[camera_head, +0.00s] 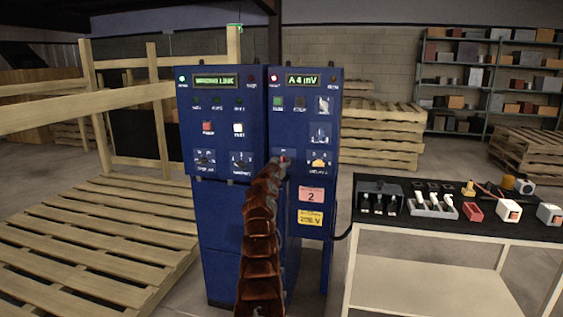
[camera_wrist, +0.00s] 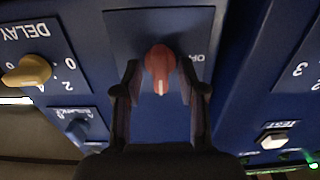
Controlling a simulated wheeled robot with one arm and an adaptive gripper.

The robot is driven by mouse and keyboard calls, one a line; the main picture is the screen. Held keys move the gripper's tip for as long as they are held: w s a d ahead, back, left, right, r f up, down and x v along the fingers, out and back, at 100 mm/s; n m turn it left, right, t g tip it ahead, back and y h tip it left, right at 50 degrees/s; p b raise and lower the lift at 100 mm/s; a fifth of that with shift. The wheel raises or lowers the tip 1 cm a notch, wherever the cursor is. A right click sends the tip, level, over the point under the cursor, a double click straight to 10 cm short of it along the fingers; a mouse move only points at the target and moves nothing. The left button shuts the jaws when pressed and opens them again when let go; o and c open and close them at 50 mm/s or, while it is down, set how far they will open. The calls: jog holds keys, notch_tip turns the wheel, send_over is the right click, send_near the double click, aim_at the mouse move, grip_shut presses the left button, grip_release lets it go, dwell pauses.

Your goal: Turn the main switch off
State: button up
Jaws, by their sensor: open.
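The main switch is a red rotary knob (camera_wrist: 160,62) on a dark blue plate, seen near the top middle of the wrist view. A white line on it points down in that picture. Partly hidden lettering that looks like "OF" stands to its right. My gripper (camera_wrist: 159,84) is open, with one finger on each side of the knob. I cannot tell whether the fingers touch it. In the head view my gripper (camera_head: 279,166) is at the front of the blue cabinet, and a bit of the red knob (camera_head: 285,158) shows beside it.
The wrist view also shows a yellow DELAY knob (camera_wrist: 27,71), a blue knob (camera_wrist: 77,128) and a white TEST button (camera_wrist: 272,138). In the head view, a black-topped table (camera_head: 440,233) with switches stands right of the cabinet (camera_head: 222,235). Pallets (camera_head: 95,240) lie left.

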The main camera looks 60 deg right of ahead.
grip_shut()
dwell(0.4)
jog(key=shift+a+r+n, duration=0.1)
jog(key=shift+n, duration=0.2)
jog(key=n+p, duration=0.2)
jog(key=n, duration=0.3)
jog(key=n+p, duration=0.2)
jog(key=n, duration=0.4)
jog(key=n+p, duration=0.3)
jog(key=n, duration=0.3)
jog(key=shift+w+f, duration=0.2)
jog(key=shift+f, duration=0.05)
jog(key=shift+n, duration=0.3)
dwell(0.3)
